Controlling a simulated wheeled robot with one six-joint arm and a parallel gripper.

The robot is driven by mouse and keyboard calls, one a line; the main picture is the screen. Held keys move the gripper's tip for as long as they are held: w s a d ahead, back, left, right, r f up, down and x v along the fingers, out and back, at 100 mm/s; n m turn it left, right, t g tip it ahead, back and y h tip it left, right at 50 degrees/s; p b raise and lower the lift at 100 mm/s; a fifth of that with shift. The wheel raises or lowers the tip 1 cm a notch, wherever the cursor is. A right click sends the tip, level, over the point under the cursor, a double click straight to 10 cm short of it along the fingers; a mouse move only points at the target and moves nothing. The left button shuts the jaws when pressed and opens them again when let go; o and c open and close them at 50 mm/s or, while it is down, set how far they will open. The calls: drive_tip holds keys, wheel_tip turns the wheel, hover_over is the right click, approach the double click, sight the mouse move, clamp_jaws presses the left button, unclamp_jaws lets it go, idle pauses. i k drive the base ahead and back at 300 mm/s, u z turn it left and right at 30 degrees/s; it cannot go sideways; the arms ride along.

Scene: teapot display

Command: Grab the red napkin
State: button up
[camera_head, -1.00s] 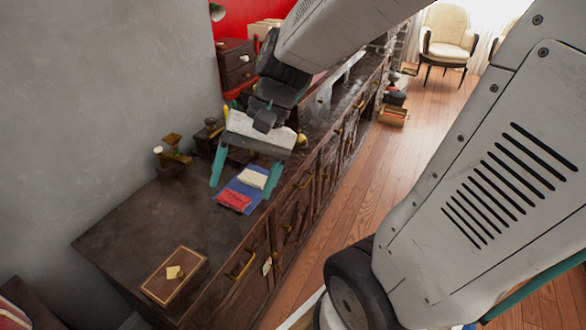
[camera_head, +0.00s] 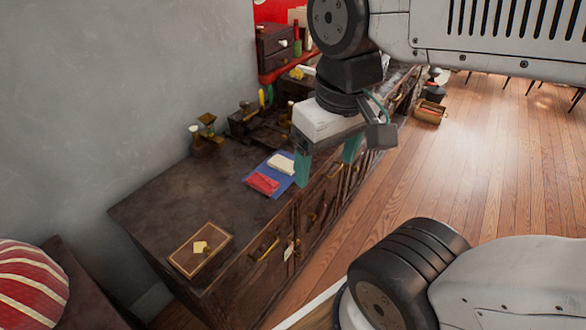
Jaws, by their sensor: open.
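The red napkin (camera_head: 263,183) lies folded on a blue cloth (camera_head: 285,184) on top of the dark wooden sideboard (camera_head: 205,205), near its front edge. A folded white napkin (camera_head: 282,164) lies just behind it on the same cloth. My gripper (camera_head: 326,172) is open and empty, its two teal fingers pointing down. In the picture it is to the right of the red napkin, around the sideboard's front edge. Its exact height and depth cannot be told. The red napkin is in full view.
A wooden box (camera_head: 201,249) with a pale note sits at the sideboard's near end. Brass items (camera_head: 206,132) stand by the wall, and a small drawer cabinet (camera_head: 274,50) stands farther back. A striped red cushion (camera_head: 30,285) is at lower left.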

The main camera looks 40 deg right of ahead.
sight(260, 182)
drive_tip(key=z, duration=0.05)
drive_tip(key=k, duration=1.1)
drive_tip(key=u, duration=0.7)
drive_tip(key=i, duration=1.1)
drive_tip(key=z, duration=0.65)
